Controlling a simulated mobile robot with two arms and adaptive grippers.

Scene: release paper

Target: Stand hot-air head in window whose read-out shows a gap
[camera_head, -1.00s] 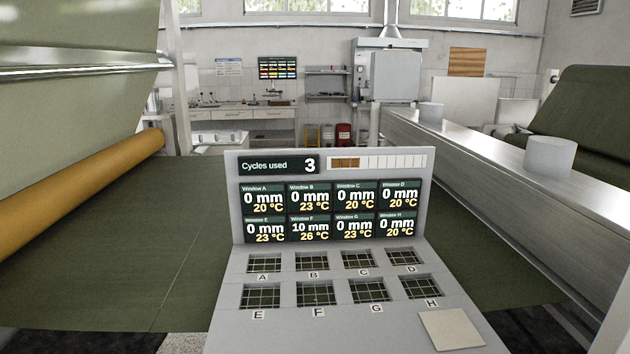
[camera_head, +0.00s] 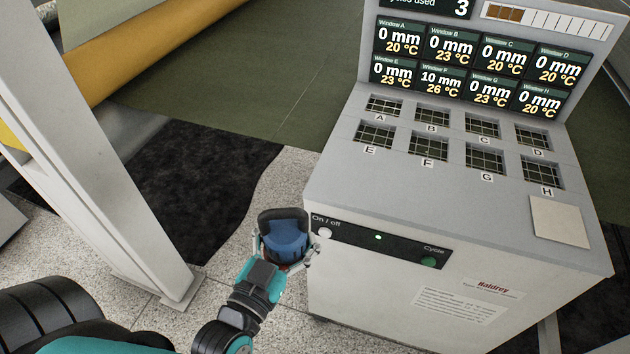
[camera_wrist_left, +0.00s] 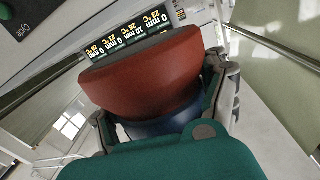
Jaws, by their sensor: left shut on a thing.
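My left gripper (camera_head: 287,255) is shut on the hot-air head (camera_head: 286,238), a blue body with a dark top, in front of the cabinet's left front corner. In the left wrist view the hot-air head (camera_wrist_left: 145,75) shows a red part over blue between the fingers. It is below the top panel and apart from the windows. Window F (camera_head: 428,147) is a gridded opening in the front row; its read-out (camera_head: 442,78) shows 10 mm, 26 °C. The other read-outs show 0 mm. My right gripper is not in view.
The grey cabinet (camera_head: 400,285) carries an on/off control and a green cycle button (camera_head: 429,262) on its front. A pale square plate (camera_head: 558,220) lies at the panel's right front. A white post (camera_head: 110,170) stands to the left.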

